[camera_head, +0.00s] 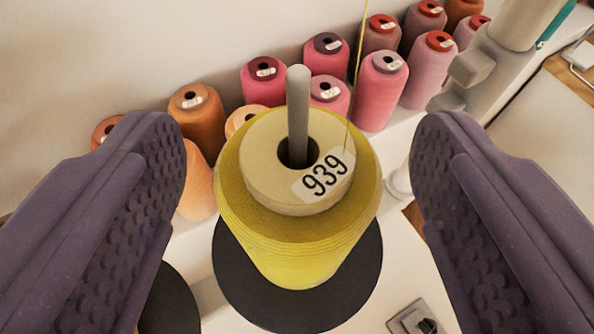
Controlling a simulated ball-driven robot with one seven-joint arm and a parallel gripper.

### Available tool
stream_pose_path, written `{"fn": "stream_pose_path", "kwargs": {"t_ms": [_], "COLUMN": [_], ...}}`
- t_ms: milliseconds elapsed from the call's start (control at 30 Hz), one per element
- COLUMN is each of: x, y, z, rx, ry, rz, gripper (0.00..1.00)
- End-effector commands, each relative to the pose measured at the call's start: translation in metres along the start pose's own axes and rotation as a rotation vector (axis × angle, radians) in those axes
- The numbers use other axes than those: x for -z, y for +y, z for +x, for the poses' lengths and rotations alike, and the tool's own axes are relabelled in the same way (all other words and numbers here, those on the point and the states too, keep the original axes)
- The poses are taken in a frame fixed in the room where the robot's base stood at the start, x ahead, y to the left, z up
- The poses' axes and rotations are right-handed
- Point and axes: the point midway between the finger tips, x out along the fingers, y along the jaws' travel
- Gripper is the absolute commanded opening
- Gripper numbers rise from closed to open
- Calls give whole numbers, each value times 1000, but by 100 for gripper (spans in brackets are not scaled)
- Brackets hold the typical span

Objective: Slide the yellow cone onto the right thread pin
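My gripper (298,190) is open, with one dark purple padded finger on each side of the cone. Clear gaps show between both fingers and the cone. A thin yellow thread (358,65) runs up from the cone.
A second black disc (170,303) lies at the lower left, partly behind my left finger. Several orange, pink and red cones stand in rows along the wall, including a pink cone (378,92). A pale machine part (485,75) stands at the upper right, near my right finger.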

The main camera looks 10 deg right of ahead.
Motion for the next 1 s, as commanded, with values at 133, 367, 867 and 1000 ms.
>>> {"fn": "stream_pose_path", "kwargs": {"t_ms": [133,367,867,1000], "x": [0,0,1,0], "y": [0,0,0,0], "z": [0,-4,-76,-78], "rx": [0,1,0,0], "ry": [0,-1,0,-1], "rz": [0,0,0,0], "gripper": [88,88,88,88]}}
